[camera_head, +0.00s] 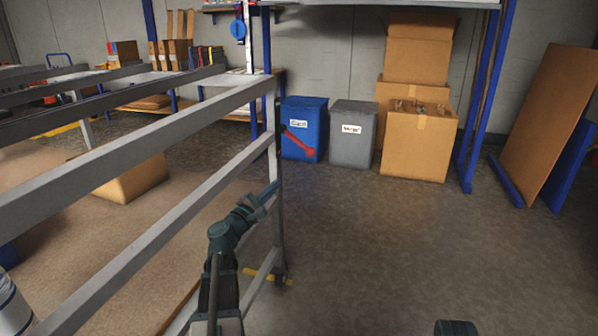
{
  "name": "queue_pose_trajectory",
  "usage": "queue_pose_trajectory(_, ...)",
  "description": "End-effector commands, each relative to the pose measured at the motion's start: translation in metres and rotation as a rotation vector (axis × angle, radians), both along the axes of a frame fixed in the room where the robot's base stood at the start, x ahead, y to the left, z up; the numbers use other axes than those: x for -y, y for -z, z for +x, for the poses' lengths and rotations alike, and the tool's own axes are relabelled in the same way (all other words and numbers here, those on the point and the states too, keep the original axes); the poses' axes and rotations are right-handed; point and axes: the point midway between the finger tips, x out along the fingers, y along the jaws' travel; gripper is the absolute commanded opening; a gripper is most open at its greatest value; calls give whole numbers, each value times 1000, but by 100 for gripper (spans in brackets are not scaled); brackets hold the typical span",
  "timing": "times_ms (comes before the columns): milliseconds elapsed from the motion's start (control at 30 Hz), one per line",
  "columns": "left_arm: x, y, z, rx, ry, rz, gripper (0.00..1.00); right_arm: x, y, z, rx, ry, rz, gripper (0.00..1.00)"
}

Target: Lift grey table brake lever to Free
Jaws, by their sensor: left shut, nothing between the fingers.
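The grey table (137,154) is a frame of long metal rails, with an upright end post near the picture's middle. A red lever (300,144) sticks out from the upper part of that post and slopes down to the right, in front of a blue bin. I cannot read any brake marking. My left gripper (270,190) is shut and empty. It is beside the post in the picture, below the lever and apart from it. My right gripper is not in view; only a dark part of my right arm shows at the bottom edge.
A blue bin (304,112), a grey bin (352,140) and cardboard boxes (415,148) stand along the back wall. A brown panel (545,125) leans at the right. A yellow piece (268,277) sits near the post's foot. The floor (400,240) at centre right is clear.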

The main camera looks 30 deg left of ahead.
Motion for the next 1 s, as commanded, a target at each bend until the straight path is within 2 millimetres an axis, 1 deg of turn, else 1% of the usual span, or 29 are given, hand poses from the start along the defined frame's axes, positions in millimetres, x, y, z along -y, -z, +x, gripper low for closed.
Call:
queue_pose_trajectory(33,-5,0,-2,6,-9,-11,0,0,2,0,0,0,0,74)
queue_pose_trajectory(100,-7,-1,-2,10,-12,-17,0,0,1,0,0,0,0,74)
queue_pose_trajectory(367,-6,-2,-2,9,-11,-14,0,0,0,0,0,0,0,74)
queue_pose_trajectory(467,-6,-3,4,9,-9,-14,0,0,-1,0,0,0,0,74)
queue_pose_trajectory(567,-6,-6,17,9,-8,-13,0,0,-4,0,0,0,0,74)
queue_pose_trajectory(900,-6,-19,86,9,-8,-13,0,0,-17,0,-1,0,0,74)
queue_pose_trajectory(1000,-6,-22,103,8,-7,-12,0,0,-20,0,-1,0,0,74)
